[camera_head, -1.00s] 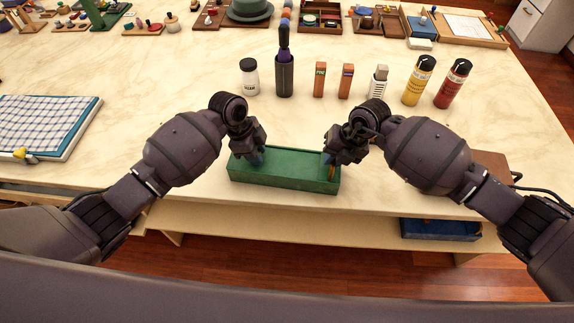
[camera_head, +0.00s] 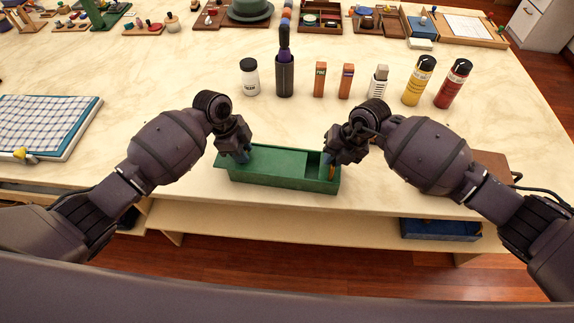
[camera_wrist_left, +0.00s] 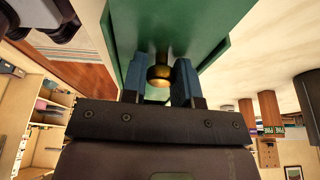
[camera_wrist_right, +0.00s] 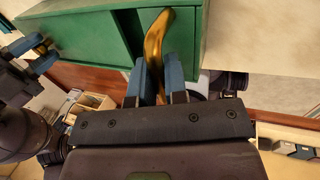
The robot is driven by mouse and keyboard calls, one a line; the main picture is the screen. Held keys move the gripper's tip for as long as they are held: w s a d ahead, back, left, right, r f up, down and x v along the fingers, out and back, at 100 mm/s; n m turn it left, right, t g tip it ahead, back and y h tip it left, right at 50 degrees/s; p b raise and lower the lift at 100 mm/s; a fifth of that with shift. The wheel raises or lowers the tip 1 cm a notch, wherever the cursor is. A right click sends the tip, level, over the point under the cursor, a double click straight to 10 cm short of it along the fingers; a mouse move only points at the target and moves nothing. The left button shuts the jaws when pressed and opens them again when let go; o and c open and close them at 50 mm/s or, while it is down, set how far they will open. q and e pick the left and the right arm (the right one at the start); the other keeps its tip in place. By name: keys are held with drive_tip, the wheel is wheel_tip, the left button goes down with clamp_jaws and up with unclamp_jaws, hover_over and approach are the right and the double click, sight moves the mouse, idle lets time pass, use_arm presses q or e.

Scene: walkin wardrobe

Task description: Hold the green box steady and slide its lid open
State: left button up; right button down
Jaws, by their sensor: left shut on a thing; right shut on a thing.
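The long green box (camera_head: 290,184) lies near the front edge of the table, with its right end open. Its green lid (camera_head: 265,164) is slid partway left and sticks out past the box's left end. My left gripper (camera_head: 238,156) is shut on the lid's brass knob (camera_wrist_left: 158,76), which shows between the blue fingers in the left wrist view. My right gripper (camera_head: 331,160) is at the box's right end. In the right wrist view its blue fingers are shut on a curved golden handle (camera_wrist_right: 155,50) at the box's open end. The inside is mostly hidden.
A checked cloth (camera_head: 45,125) lies at left. The table left of the box is clear.

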use_arm(q)
drive_tip(key=shift+a+f, duration=0.15)
drive_tip(key=shift+a, duration=1.65)
drive_tip(key=shift+a+f, duration=0.2)
drive_tip(key=shift+a, duration=1.6)
drive_tip(key=shift+a+f, duration=0.15)
drive_tip(key=shift+a, duration=1.65)
use_arm(e)
drive_tip(key=shift+f, duration=0.15)
use_arm(q)
drive_tip(key=o, duration=0.8)
drive_tip(key=shift+c, duration=0.2)
drive_tip(key=shift+r, duration=0.1)
wheel_tip(320, 180, up, 8)
drive_tip(key=shift+w+f, duration=0.25)
use_arm(e)
drive_tip(key=c, duration=1.1)
unclamp_jaws()
drive_tip(key=shift+c, duration=0.2)
drive_tip(key=shift+o, duration=0.3)
